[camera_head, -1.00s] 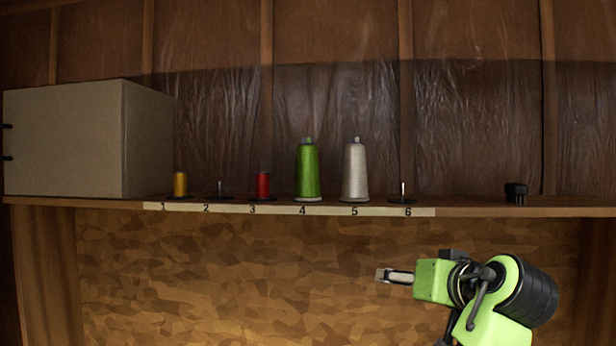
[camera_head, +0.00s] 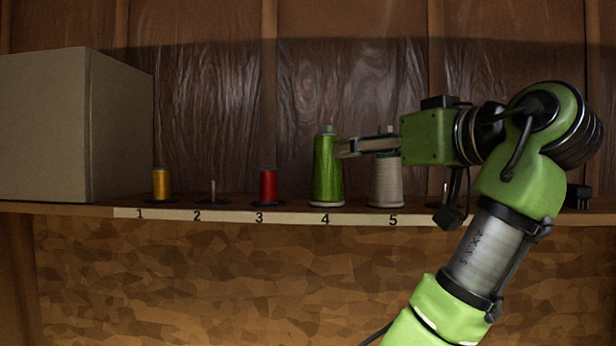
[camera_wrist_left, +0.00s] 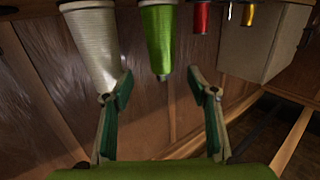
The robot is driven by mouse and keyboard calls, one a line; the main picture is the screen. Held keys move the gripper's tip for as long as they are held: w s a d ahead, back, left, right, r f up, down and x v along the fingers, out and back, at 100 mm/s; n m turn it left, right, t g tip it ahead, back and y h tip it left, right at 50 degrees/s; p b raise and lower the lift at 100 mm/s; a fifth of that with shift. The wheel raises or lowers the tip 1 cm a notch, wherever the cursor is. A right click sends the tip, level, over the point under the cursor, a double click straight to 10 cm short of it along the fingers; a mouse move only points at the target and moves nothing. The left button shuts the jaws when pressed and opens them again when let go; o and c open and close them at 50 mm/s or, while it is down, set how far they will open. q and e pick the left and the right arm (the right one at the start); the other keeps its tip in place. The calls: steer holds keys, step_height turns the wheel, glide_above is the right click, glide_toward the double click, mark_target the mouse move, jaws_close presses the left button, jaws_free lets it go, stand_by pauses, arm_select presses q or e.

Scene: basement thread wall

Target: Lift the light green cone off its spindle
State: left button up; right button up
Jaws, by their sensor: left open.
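The light green cone (camera_head: 327,172) stands upright on the shelf above label 4. In the left wrist view it appears upside down (camera_wrist_left: 158,38), its narrow top lying between the lines of the fingers. My left gripper (camera_head: 347,148) reaches in from the right in the head view, its fingertips near the upper right side of the green cone. It is open, with nothing between its fingers (camera_wrist_left: 160,78) in the wrist view. I cannot tell the exact gap to the cone. The cone hides its spindle, except for a small tip at the top. My right gripper is not in view.
A white cone (camera_head: 386,184) stands right beside the green one, partly behind my gripper. A red spool (camera_head: 268,186) and a yellow spool (camera_head: 161,184) stand left, with a bare spindle (camera_head: 213,190) between them. A large box (camera_head: 45,125) fills the shelf's left end.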

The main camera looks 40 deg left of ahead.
mark_target(327, 152)
arm_select(q)
steer(key=p+x, duration=0.2)
steer(key=x, duration=0.1)
steer(key=p+x, duration=0.3)
steer(key=x, duration=0.1)
steer(key=p+x, duration=0.2)
steer(key=x, duration=0.2)
steer(key=shift+s+a+r+p, duration=0.2)
steer(key=shift+r+p, duration=0.1)
steer(key=shift+r, duration=0.1)
steer(key=shift+w+a+f, duration=0.15)
steer(key=shift+a+f, duration=0.05)
steer(key=shift+a, duration=0.05)
steer(key=shift+d, duration=0.2)
steer(key=c, duration=0.4)
steer(key=shift+d+r, duration=0.1)
steer(key=c, duration=0.9)
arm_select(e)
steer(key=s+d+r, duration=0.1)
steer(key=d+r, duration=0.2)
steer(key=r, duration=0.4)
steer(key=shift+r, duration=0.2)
